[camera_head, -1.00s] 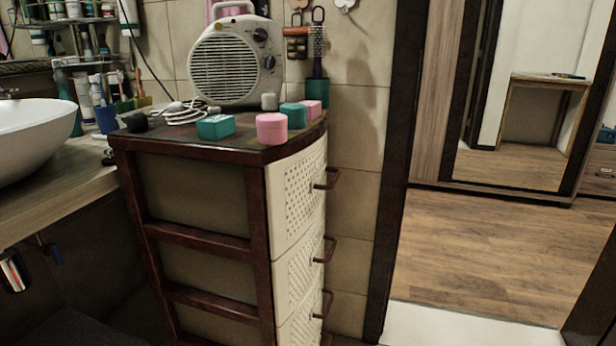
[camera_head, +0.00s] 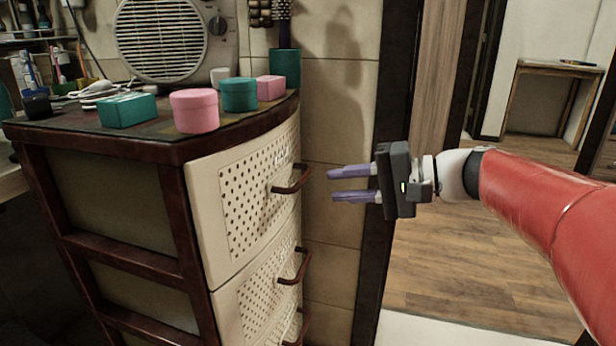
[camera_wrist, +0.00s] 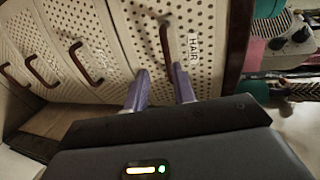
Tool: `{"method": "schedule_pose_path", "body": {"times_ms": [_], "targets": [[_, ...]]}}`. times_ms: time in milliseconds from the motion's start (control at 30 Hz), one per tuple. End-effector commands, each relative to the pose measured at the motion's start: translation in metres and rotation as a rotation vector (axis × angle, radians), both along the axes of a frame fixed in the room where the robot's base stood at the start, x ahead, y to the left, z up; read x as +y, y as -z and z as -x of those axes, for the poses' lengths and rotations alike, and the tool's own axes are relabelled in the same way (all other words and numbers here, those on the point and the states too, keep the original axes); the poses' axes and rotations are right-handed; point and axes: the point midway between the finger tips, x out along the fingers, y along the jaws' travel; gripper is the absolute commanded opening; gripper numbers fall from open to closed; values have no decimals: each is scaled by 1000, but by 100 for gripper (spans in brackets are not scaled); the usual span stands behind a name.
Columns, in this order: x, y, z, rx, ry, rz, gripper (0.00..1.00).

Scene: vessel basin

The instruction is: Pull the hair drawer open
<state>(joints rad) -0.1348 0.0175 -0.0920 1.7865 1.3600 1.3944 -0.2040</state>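The hair drawer (camera_head: 225,215) is the top cream perforated drawer of a brown-framed cabinet, and it is shut. Its brown handle (camera_head: 293,181) sticks out from the front. In the wrist view the label HAIR (camera_wrist: 193,50) reads sideways beside the handle (camera_wrist: 166,45). My gripper (camera_head: 331,184) is open and empty, its two purple fingers pointing left at the handle with a small gap. In the wrist view the gripper (camera_wrist: 160,85) has its fingers spread, with the handle ahead, roughly in line with the space between them.
Lower drawers with similar handles (camera_head: 296,266) sit below. Pink (camera_head: 194,112) and teal (camera_head: 127,110) boxes and a fan heater (camera_head: 165,38) stand on the cabinet top. A tiled wall and dark door frame (camera_head: 385,200) are behind my gripper. Open wooden floor (camera_head: 450,255) lies to the right.

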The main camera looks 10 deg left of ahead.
Motion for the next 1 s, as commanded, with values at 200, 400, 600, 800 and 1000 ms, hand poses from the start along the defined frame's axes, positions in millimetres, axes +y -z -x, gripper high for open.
{"method": "schedule_pose_path", "body": {"times_ms": [200, 400, 600, 800, 1000], "targets": [[18, -4, -8, 0, -10, -45, 26], [50, 3, -10, 2, -9, -44, 26], [73, 8, -12, 0, -7, -42, 26], [80, 10, -13, 0, -5, -42, 26], [80, 10, -13, 0, -5, -42, 22]]}}
